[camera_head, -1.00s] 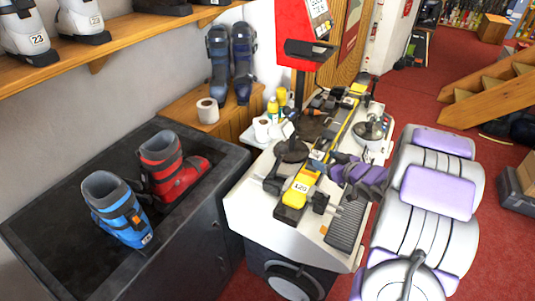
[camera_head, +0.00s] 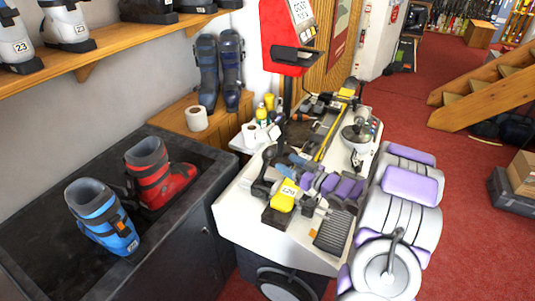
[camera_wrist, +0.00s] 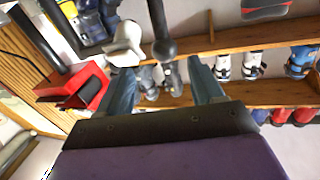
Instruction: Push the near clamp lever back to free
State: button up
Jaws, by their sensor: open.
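The near clamp lever (camera_head: 264,172) is black with a round knob on its upper end. It stands raised at the left side of the near end of the bench, left of the yellow block. My gripper (camera_head: 284,165) is just right of the lever, with its blue-grey fingers pointing toward it. In the wrist view the two fingers (camera_wrist: 164,88) are spread apart. The black knob (camera_wrist: 163,49) shows in the gap, just beyond the fingertips, and its rod runs to the top edge. I cannot tell whether anything touches. The lever's base is partly hidden.
The yellow block marked 120 (camera_head: 285,197) sits beside the lever. A ribbed black pad (camera_head: 333,231) lies at the bench's near right. The red terminal (camera_head: 287,35) rises behind. A dark tub with blue (camera_head: 101,216) and red boots (camera_head: 160,176) stands left.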

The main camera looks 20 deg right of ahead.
aim_at(267, 152)
jog(key=x, duration=0.4)
jog(key=a+b+x, duration=0.1)
jog(key=x, duration=0.3)
jog(key=shift+w+a, duration=0.1)
jog(key=shift+w, duration=0.75)
jog(key=shift+a, duration=0.2)
jog(key=c, duration=0.4)
jog(key=shift+d, duration=0.1)
grip_shut()
